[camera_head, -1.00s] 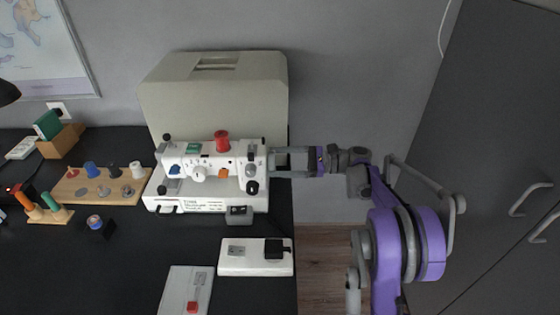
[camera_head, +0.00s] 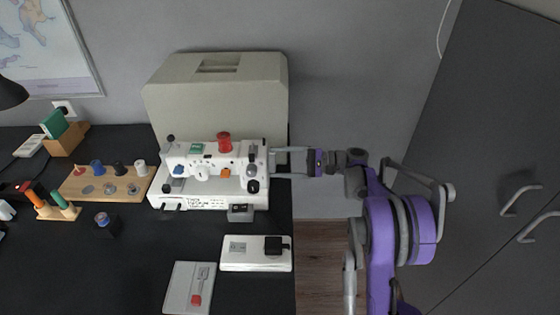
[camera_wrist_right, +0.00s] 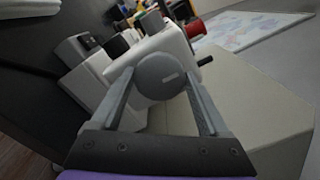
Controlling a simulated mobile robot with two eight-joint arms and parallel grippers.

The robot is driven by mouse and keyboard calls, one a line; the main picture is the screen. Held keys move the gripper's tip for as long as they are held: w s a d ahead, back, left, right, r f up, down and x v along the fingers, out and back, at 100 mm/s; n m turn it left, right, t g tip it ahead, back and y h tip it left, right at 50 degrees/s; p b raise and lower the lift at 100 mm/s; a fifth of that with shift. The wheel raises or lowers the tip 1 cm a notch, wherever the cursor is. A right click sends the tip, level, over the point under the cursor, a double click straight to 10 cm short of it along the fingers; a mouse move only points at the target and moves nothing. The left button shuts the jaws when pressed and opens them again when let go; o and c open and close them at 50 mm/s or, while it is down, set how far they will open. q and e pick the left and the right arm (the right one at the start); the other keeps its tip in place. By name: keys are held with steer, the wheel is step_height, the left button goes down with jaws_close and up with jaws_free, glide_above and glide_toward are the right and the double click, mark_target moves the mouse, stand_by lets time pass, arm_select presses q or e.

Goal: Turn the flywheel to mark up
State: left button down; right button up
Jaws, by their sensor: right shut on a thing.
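The white sewing machine (camera_head: 215,175) stands on the black desk in front of its beige cover. Its flywheel is a grey disc at the machine's right end; it shows face-on in the right wrist view (camera_wrist_right: 160,75). A short pale mark (camera_wrist_right: 169,78) lies on its face, right of centre in that view. My right gripper (camera_head: 272,162) reaches in from the right. Its two fingers (camera_wrist_right: 160,90) are on opposite sides of the flywheel, shut on its rim. The wheel is mostly hidden by the fingers in the head view. My left gripper is not in view.
A beige case (camera_head: 215,100) stands behind the machine. A spool board (camera_head: 108,188) lies left. A white box with a black pad (camera_head: 255,262) and a white plate with a red slider (camera_head: 187,290) lie in front. Right of the desk is open floor, then a dark cabinet (camera_head: 485,160).

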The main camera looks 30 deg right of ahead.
stand_by(0.5)
steer(key=o, duration=1.2)
steer(key=shift+o, duration=0.2)
steer(key=shift+d, duration=0.1)
steer(key=v, duration=1)
steer(key=shift+d+p, duration=0.3)
steer(key=shift+s+a+f, duration=0.1)
steer(key=shift+s, duration=0.1)
